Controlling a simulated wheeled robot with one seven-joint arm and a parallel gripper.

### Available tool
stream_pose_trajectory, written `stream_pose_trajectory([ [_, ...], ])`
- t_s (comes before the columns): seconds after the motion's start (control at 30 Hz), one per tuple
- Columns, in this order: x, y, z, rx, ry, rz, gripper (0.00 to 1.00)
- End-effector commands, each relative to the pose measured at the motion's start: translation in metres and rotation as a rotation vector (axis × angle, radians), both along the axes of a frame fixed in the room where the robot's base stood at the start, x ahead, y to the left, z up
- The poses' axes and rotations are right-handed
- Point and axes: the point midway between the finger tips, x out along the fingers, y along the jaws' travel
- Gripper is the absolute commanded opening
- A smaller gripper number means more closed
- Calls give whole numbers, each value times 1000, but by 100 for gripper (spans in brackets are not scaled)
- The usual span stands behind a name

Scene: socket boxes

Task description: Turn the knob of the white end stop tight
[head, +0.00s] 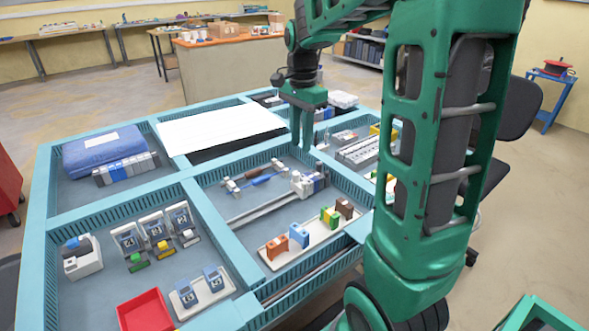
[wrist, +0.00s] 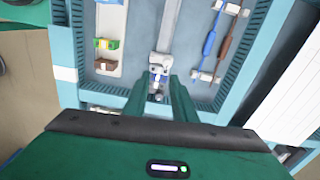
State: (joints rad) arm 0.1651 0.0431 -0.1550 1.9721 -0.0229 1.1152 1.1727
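In the wrist view a small white end stop (wrist: 160,60) sits at the near end of a grey rail (wrist: 168,22). A small round knob-like part (wrist: 158,98) shows just below it, between my fingers. My gripper (wrist: 160,86) is open, with one green finger on each side of that part; I cannot tell whether they touch it.
A tray with orange, blue, green and brown blocks (head: 285,247) lies beside the rail. Blue and brown rods on white holders (wrist: 216,38) lie on its other side. Teal slotted walls (wrist: 254,50) divide the table. A red bin (head: 145,311) stands front left.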

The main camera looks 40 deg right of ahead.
Motion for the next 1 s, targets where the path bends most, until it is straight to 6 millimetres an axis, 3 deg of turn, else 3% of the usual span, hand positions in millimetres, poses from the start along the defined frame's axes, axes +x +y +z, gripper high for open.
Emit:
stream_pose_trajectory([
  [0.1,16,1,-2,1,0,-51,25],
  [0.27,19,2,-10,1,2,-67,25],
  [0.7,18,2,-82,1,3,-65,25],
  [1.0,18,2,-108,1,1,-65,25],
])
